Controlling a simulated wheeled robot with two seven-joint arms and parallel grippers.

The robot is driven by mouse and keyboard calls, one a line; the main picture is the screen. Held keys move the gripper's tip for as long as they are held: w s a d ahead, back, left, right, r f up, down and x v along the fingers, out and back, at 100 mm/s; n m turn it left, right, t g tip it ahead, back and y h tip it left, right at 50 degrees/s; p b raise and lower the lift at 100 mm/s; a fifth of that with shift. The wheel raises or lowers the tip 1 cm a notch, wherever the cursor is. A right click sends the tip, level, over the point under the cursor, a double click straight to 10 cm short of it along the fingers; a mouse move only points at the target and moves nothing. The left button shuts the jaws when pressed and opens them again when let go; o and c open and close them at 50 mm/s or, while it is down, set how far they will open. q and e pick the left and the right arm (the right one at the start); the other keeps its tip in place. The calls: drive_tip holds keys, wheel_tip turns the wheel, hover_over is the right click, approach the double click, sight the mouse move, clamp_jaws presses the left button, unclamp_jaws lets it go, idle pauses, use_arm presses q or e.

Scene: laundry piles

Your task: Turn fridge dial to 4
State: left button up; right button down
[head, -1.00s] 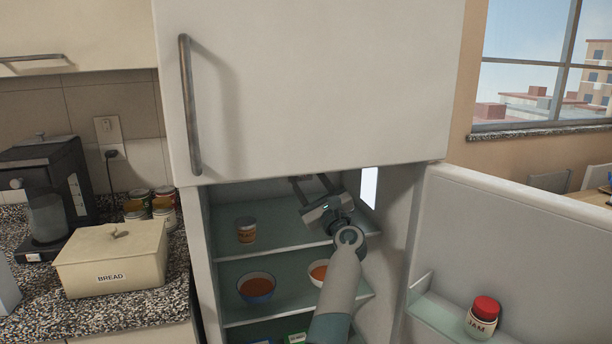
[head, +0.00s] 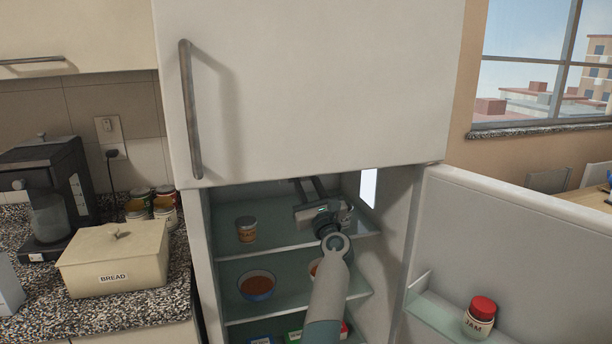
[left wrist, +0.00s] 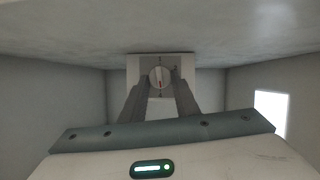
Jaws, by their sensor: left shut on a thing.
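The fridge dial (left wrist: 159,77) is a round grey knob on a pale square plate at the back of the fridge, close under the compartment's ceiling. It has a small red mark in its lower half; any numbers are too small to read. My left gripper (left wrist: 159,84) has its two fingers on either side of the dial, shut on it. In the head view my left gripper (head: 307,184) reaches into the upper fridge compartment, and its fingertips and the dial are hidden behind the upper door's lower edge. My right gripper is not in view.
The lower fridge door (head: 520,240) stands open at right, with a jam jar (head: 480,318) on its shelf. A small jar (head: 246,230) stands on the top shelf and a bowl (head: 257,285) below. A bowl is partly hidden behind my arm. A lit panel (head: 368,187) is on the right wall.

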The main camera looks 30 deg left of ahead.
use_arm(q)
drive_tip(key=shift+m+t+h+p, duration=0.45)
drive_tip(key=shift+m+t, duration=0.25)
drive_tip(key=shift+m, duration=0.4)
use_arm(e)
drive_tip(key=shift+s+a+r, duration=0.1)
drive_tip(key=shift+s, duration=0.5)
use_arm(q)
drive_tip(key=o, duration=1)
drive_tip(key=shift+f, duration=0.1)
